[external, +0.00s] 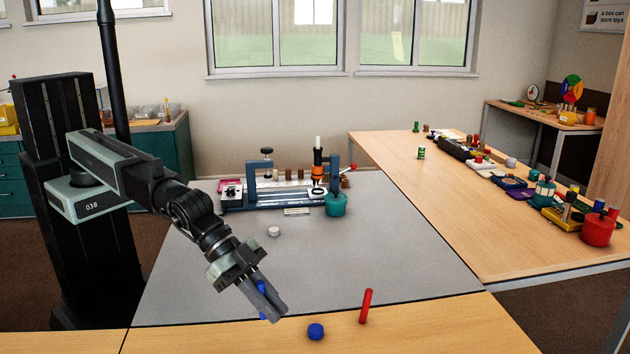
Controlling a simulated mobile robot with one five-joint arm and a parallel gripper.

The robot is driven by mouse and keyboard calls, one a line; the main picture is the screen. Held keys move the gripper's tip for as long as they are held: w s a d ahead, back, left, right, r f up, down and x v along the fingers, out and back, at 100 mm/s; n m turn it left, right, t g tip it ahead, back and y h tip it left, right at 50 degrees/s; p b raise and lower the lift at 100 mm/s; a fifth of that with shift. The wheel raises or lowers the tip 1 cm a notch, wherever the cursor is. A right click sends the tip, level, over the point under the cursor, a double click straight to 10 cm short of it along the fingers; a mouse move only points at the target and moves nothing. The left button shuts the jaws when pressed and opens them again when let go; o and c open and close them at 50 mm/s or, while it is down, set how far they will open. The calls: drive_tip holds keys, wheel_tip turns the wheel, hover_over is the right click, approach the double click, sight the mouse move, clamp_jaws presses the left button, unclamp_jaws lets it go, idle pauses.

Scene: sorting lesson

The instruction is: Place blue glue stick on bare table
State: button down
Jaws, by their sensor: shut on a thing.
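My gripper (274,309) is low over the front of the grey table area, near where the grey surface (400,262) meets the wooden strip. It is shut on a blue stick-shaped thing (262,288), which I take for the blue glue stick; the fingers hide most of it. I cannot tell whether its lower end touches the table.
A red stick (366,306) stands slightly tilted right of the blue puck. A small white round piece (274,231) lies on the grey surface. A blue frame rack (290,195) and a teal pot (336,204) stand at the back. The right table (440,205) holds several items along its far side.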

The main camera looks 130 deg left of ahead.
wheel_tip(320, 180, down, 4)
drive_tip(key=b, duration=0.4)
drive_tip(key=shift+f, duration=0.1)
drive_tip(key=shift+r, duration=0.25)
drive_tip(key=shift+f, duration=0.25)
drive_tip(key=c, duration=1.5)
unclamp_jaws()
drive_tip(key=shift+r, duration=0.1)
drive_tip(key=shift+o, duration=0.2)
